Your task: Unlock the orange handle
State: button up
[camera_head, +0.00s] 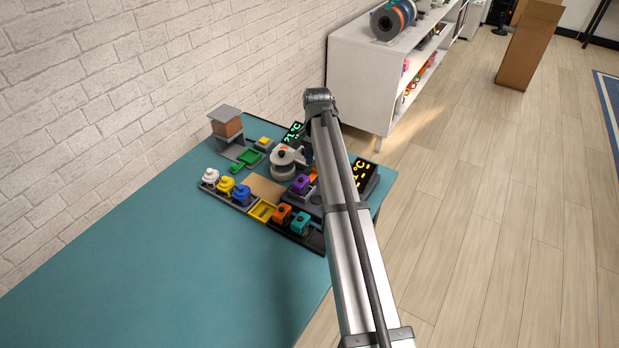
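An orange piece with a dark knob (282,216) sits in the dark tray at the front of the board, between a yellow tray and a teal piece. Another orange part (313,177) shows beside a purple piece, partly hidden by my arm. I cannot tell which of the two is the handle, or whether either is locked. My arm crosses the picture from the lower right up to a grey joint above the board. My gripper is not visible; what lies beyond that joint is hidden behind the arm.
White, yellow and blue pots (241,193) stand at the left of the board on the teal table (150,260). A grey stand (229,136), a white round pot (284,163) and a lit display (363,178) are around it. The table's left and front are clear.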

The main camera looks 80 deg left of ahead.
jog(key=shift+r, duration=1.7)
